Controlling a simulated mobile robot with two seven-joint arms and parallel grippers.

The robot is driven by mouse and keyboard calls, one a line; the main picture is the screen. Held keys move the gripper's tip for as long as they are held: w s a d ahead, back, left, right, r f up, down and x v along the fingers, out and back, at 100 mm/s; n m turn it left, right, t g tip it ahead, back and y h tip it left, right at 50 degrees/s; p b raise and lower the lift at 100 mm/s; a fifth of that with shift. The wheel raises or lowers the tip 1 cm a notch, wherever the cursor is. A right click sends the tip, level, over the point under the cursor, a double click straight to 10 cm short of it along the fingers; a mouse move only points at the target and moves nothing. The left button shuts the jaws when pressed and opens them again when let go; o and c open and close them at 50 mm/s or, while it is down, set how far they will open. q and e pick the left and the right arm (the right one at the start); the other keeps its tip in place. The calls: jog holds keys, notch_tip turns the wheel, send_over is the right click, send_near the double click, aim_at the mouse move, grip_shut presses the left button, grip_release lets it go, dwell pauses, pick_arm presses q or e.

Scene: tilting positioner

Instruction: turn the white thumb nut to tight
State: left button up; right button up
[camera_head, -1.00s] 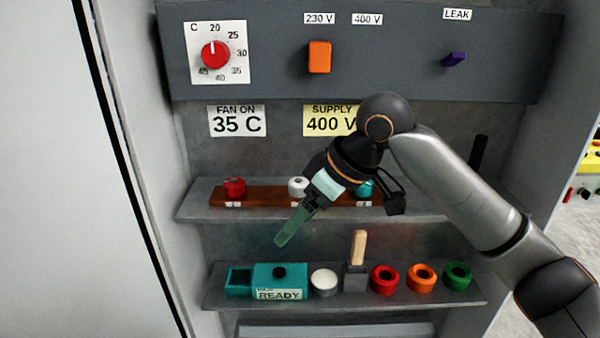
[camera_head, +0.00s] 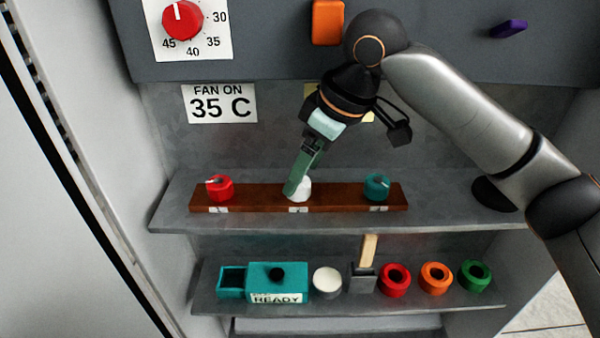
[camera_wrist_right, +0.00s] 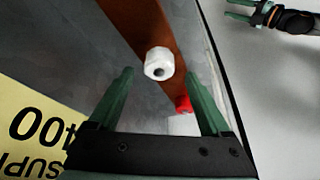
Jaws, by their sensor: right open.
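The white thumb nut (camera_head: 304,188) sits in the middle of a brown wooden strip (camera_head: 340,197) on the upper shelf, partly hidden by a finger in the head view. My right gripper (camera_head: 291,191) reaches down to it at a slant, its fingertips overlapping the nut's left side. In the right wrist view the right gripper (camera_wrist_right: 161,81) is open, and the white nut (camera_wrist_right: 158,63) shows between and just beyond the tips, with space on both sides. My left gripper (camera_wrist_right: 240,10) shows small at that view's top right corner; its opening is unclear.
A red nut (camera_head: 219,187) and a teal nut (camera_head: 376,187) flank the white one on the strip. The lower shelf holds a teal box (camera_head: 292,270), a white round piece (camera_head: 327,281), a wooden-handled block (camera_head: 362,275) and coloured rings. A grey panel is above.

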jog(key=shift+x, duration=1.35)
grip_shut()
